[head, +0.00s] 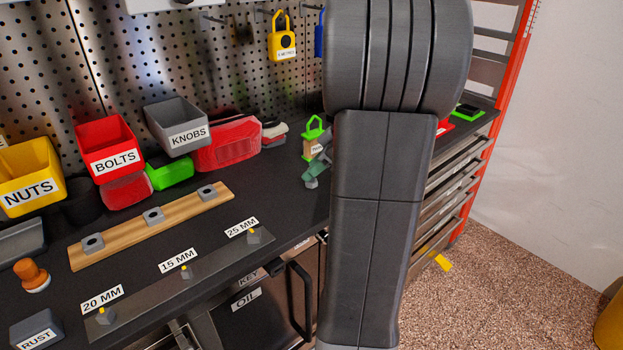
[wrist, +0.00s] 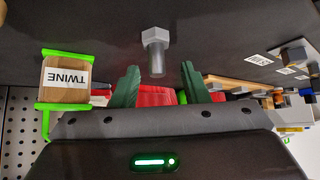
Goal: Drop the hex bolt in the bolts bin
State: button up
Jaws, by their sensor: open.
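The grey hex bolt (wrist: 155,38) stands on the dark worktop, head down and shank up, in the inverted wrist view. My gripper (wrist: 160,72) has two green fingers, spread open. The bolt's shank lies between them in that view, with clear gaps on both sides. In the head view my green gripper (head: 318,168) is at the worktop's right part, mostly hidden by my arm, with the small grey bolt (head: 311,183) just below it. The red bin labelled BOLTS (head: 108,158) is at the left, tilted open; its inside bottom is hidden.
A twine spool on a green holder (head: 313,140) stands close behind my gripper; it is beside it in the wrist view (wrist: 65,78). A yellow NUTS bin (head: 30,180) and grey KNOBS bin (head: 178,128) flank the red one. A wooden rail (head: 125,232) lies in front.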

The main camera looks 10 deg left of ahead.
jog(key=x, duration=0.3)
jog(key=shift+w+a+f, duration=0.15)
jog(key=shift+f, duration=0.1)
grip_shut()
jog(key=shift+r, duration=0.15)
